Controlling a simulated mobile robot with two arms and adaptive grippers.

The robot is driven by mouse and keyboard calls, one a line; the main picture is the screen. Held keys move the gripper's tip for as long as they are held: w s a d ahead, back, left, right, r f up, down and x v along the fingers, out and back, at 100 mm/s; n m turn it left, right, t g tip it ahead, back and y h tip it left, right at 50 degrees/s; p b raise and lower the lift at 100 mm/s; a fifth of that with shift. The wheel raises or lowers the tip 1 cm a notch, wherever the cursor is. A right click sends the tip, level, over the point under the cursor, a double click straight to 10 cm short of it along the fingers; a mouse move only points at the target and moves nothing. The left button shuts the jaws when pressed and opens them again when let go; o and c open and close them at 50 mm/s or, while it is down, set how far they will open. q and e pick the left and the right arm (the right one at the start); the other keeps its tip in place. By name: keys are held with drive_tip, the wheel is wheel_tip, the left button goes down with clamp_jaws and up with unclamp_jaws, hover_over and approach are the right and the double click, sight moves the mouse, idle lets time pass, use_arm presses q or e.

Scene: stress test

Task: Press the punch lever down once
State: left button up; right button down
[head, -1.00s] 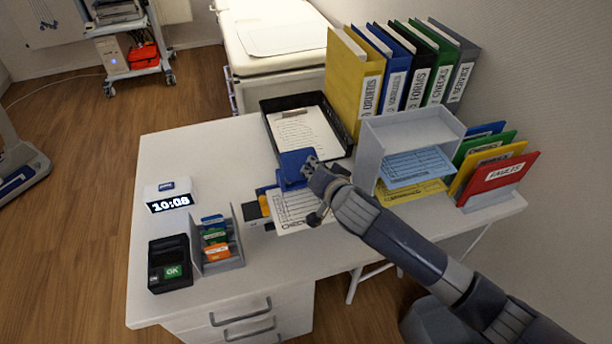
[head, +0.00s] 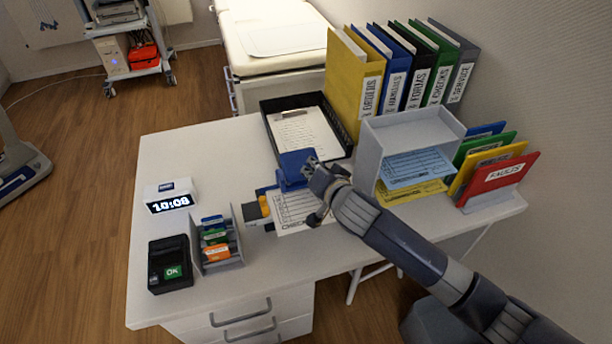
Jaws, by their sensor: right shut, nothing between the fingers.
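The blue punch lever (head: 297,167) shows near the middle of the desk, just behind a printed check sheet (head: 292,207). My right gripper (head: 310,166) is shut and empty, at the right side of the lever. It seems to be at or just above the lever; I cannot tell whether it touches. My right gripper and forearm hide part of the punch and the right part of the sheet. My left gripper is not in view.
A grey shelf (head: 368,150) with papers stands right of my gripper. A black tray with a clipboard (head: 300,133) lies behind. A card holder (head: 220,250), clock (head: 168,198) and black terminal (head: 170,264) stand at left. The desk's back left is clear.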

drive_tip(key=shift+f, duration=0.15)
drive_tip(key=shift+w+a+f, duration=0.1)
drive_tip(key=shift+w+f, duration=0.05)
drive_tip(key=shift+f, duration=0.05)
drive_tip(key=shift+f+b, duration=0.25)
drive_tip(key=shift+b, duration=0.1)
idle(0.3)
drive_tip(key=shift+s+f+b, duration=0.2)
drive_tip(key=shift+f+b, duration=0.2)
drive_tip(key=shift+f, duration=0.45)
idle(0.6)
drive_tip(key=shift+r, duration=0.1)
drive_tip(key=shift+r+p, duration=0.45)
drive_tip(key=shift+p, duration=0.4)
drive_tip(key=shift+w+a+r, duration=0.1)
drive_tip(key=shift+r, duration=0.1)
